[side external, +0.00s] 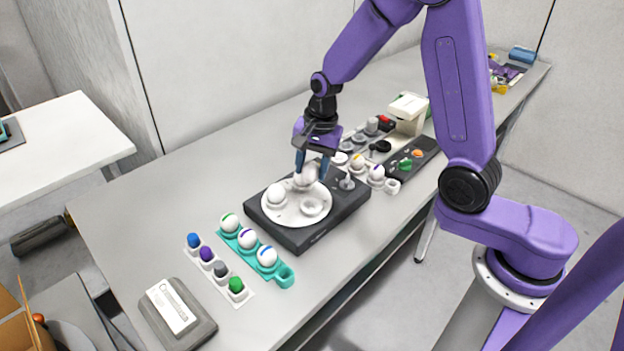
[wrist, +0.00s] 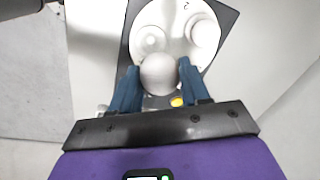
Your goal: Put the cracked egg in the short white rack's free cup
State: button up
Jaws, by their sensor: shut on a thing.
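My gripper (side external: 312,168) is shut on a plain white egg (side external: 307,177) at the back of a round white disc (side external: 296,214). I cannot tell whether the egg is clear of the disc, and no crack shows on it. In the wrist view the held egg (wrist: 158,74) sits between the blue fingers. Another white egg (side external: 277,193) stands on the disc's left side, and an empty cup (side external: 312,207) is at its front right. The short white rack (side external: 392,187) is behind the disc, with a yellow-marked egg (side external: 358,161), a purple-marked egg (side external: 376,173) and an empty cup at its right end.
The disc sits on a black box (side external: 293,238). A teal rack (side external: 285,275) with three banded eggs stands in front. Left of it is a white rack with coloured pieces (side external: 221,268). A dark control box (side external: 415,158) and a cream device (side external: 408,108) stand behind the short rack.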

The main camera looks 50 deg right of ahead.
jog(key=shift+w+r, duration=0.1)
jog(key=shift+r, duration=0.35)
jog(key=w+d+f+m, duration=0.1)
jog(key=w+d+f, duration=0.25)
jog(key=d, duration=0.45)
jog(key=w+d+f+m, duration=0.2)
jog(key=w+d, duration=0.3)
jog(key=d, duration=0.4)
jog(key=w+d+f+m, duration=0.15)
jog(key=w+d, duration=0.25)
jog(key=d, duration=0.4)
jog(key=shift+h, duration=0.4)
jog(key=shift+s+d+f, duration=0.1)
jog(key=shift+s+f, duration=0.05)
jog(key=shift+f, duration=2.95)
jog(key=shift+f, duration=0.6)
jog(key=o, duration=0.7)
jog(key=shift+o, duration=0.2)
